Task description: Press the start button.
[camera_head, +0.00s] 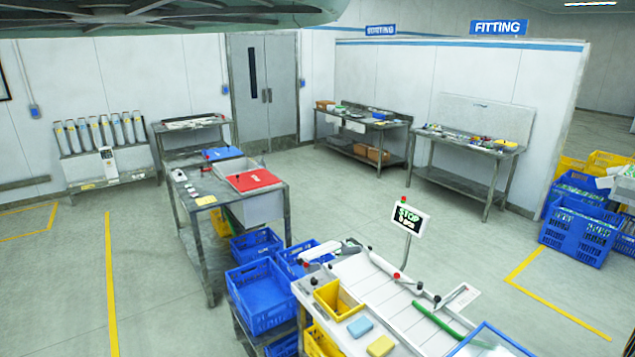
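No start button can be made out clearly from here. A small display (408,217) on a post stands behind the white work surface (378,292); it reads "STOP" in green, with a smaller line below too small to read. A red lamp or knob (403,199) sits on top of the display. A red-ended part (396,277) lies or is fixed along the work surface, and another small red knob (306,265) is at its left end. A green bar (439,318) runs along the right side. My gripper is not in view.
A yellow bin (337,299), a blue sponge-like block (360,327) and a yellow one (381,345) are at the front of the work surface. Blue crates (262,300) stand to its left. A metal table (205,185) is farther back. Open floor (480,250) lies to the right.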

